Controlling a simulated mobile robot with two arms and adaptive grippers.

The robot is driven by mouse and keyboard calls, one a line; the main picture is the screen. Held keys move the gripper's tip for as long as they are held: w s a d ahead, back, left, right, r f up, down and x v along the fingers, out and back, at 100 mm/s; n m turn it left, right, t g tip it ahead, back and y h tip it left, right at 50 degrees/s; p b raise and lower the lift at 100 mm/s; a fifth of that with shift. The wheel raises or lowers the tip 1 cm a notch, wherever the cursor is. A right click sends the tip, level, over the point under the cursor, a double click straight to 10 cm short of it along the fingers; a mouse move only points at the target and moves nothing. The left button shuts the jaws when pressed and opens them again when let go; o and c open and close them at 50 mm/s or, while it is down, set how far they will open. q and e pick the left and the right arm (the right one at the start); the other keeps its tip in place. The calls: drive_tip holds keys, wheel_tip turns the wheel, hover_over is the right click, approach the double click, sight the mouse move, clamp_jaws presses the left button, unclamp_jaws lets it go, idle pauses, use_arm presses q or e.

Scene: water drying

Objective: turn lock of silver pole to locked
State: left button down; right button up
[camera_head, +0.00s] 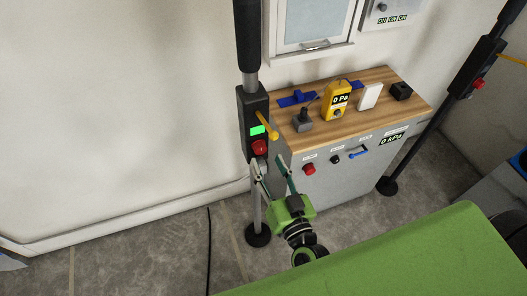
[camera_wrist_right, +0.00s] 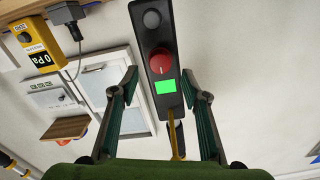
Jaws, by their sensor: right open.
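The silver pole (camera_head: 257,212) stands upright by the wall, with a dark sleeve on its upper part. Its black lock box (camera_head: 246,108) carries a lit green panel (camera_head: 257,130), a red knob (camera_head: 259,147) and a yellow lever (camera_head: 267,126). My right gripper (camera_head: 268,164) is open just below and in front of the box. In the right wrist view, the red knob (camera_wrist_right: 161,62) and green panel (camera_wrist_right: 166,87) show between and beyond the open fingers (camera_wrist_right: 159,78). No contact is visible. My left gripper is out of view.
A grey cabinet (camera_head: 340,178) with a wooden top (camera_head: 370,101) stands right of the pole, holding a yellow gauge (camera_head: 337,99) and small devices. A second pole with a black box (camera_head: 475,70) stands farther right. A black cable (camera_head: 209,250) lies on the floor.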

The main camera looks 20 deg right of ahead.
sight(262, 151)
drive_tip(key=shift+w, duration=2.1)
drive_tip(key=shift+c, duration=0.2)
drive_tip(key=c, duration=1)
drive_tip(key=shift+c, duration=0.2)
